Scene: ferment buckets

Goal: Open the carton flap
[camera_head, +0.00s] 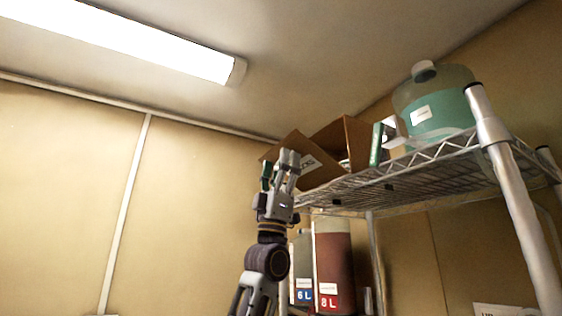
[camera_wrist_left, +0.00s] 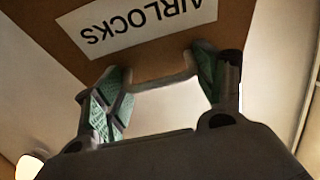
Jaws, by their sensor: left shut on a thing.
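The brown cardboard carton (camera_head: 358,142) sits on the top wire shelf, seen from below. Its flap (camera_head: 292,146) slants up and out at the left, toward my left gripper (camera_head: 279,172). In the left wrist view the flap (camera_wrist_left: 165,62) fills the upper part, with a white label reading AIRLOCKS upside down. The inside of the carton is mostly hidden. My right gripper is in neither view.
A green-tinted jug (camera_head: 437,105) and a small green box (camera_head: 377,145) stand right of the carton on the wire shelf (camera_head: 405,173). Buckets labelled 6 L (camera_head: 303,262) and 8 L (camera_head: 333,255) stand below. A white post (camera_head: 515,190) rises at right. The left side is open.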

